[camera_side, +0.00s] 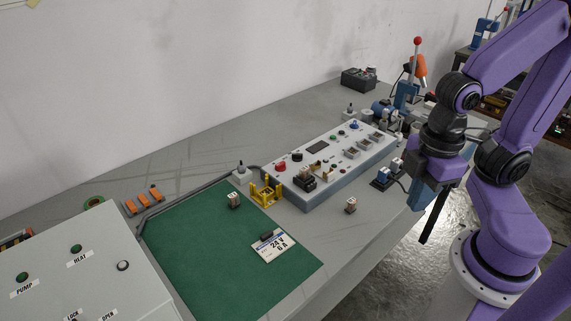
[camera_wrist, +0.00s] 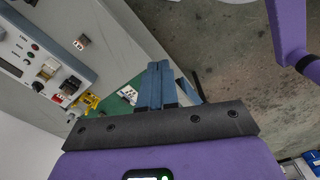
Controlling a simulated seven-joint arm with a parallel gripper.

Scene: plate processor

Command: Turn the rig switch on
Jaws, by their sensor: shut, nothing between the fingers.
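No label reading "rig" can be read, so I cannot tell which control is the rig switch. A grey-white control panel box (camera_side: 323,181) with buttons, knobs and sockets stands mid-table; part of it shows at the left of the wrist view (camera_wrist: 28,28). A small white block with a dark upright lever (camera_side: 241,172) stands by the mat's back corner, and a similar one (camera_side: 349,110) stands behind the panel. My gripper (camera_side: 426,241) is shut and empty, pointing down beyond the table's front edge, right of the panel. Its closed fingers show in the wrist view (camera_wrist: 159,66).
A green mat (camera_side: 190,245) carries a small block and a "24V 6A" unit (camera_side: 272,246). A yellow holder (camera_side: 266,192) stands by the panel. A grey box (camera_side: 85,280) labelled PUMP and HEAT is front left. A blue-and-white device (camera_side: 386,174) sits near my gripper.

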